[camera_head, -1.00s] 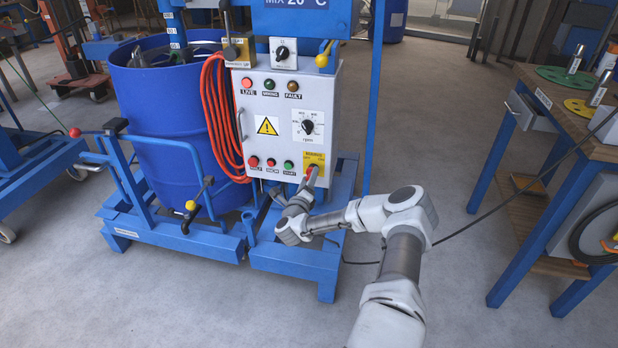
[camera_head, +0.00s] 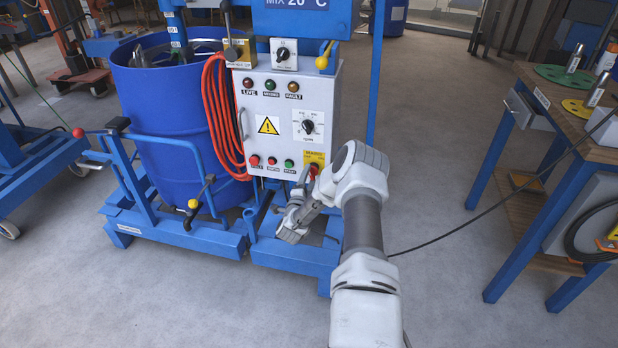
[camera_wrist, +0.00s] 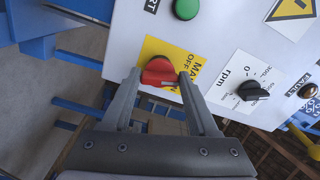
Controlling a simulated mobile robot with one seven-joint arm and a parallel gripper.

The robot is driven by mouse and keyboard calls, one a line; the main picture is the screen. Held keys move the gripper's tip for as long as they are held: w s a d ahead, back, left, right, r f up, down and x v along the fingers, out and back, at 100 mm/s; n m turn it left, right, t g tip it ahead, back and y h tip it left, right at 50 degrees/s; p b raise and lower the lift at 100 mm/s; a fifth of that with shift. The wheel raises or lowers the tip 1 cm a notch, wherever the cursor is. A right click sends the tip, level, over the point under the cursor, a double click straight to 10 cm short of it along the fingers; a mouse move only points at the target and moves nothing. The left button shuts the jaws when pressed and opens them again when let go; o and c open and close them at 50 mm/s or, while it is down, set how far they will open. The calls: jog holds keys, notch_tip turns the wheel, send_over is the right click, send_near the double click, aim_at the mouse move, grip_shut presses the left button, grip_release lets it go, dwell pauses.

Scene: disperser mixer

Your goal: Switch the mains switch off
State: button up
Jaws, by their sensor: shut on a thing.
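The mains switch is a red rotary knob (camera_wrist: 158,72) on a yellow plate at the lower right of the grey control panel. In the head view the yellow plate (camera_head: 316,158) shows above my gripper (camera_head: 310,176), and my wrist hides part of the switch. The LIVE lamp (camera_head: 248,82) on the panel is dark.
A black rpm dial (camera_head: 307,127) and a row of push buttons (camera_head: 271,161) sit close to the switch. A red hose (camera_head: 222,115) and blue drum (camera_head: 160,130) stand to the left.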

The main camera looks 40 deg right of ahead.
jog(key=n, duration=0.5)
jog(key=shift+n+b, duration=0.3)
jog(key=shift+b, duration=0.1)
dwell(0.3)
jog(key=o, duration=1.4)
jog(key=shift+s+a, duration=0.1)
jog(key=p+v, duration=0.4)
jog(key=v, duration=1.3)
jog(key=shift+s, duration=0.15)
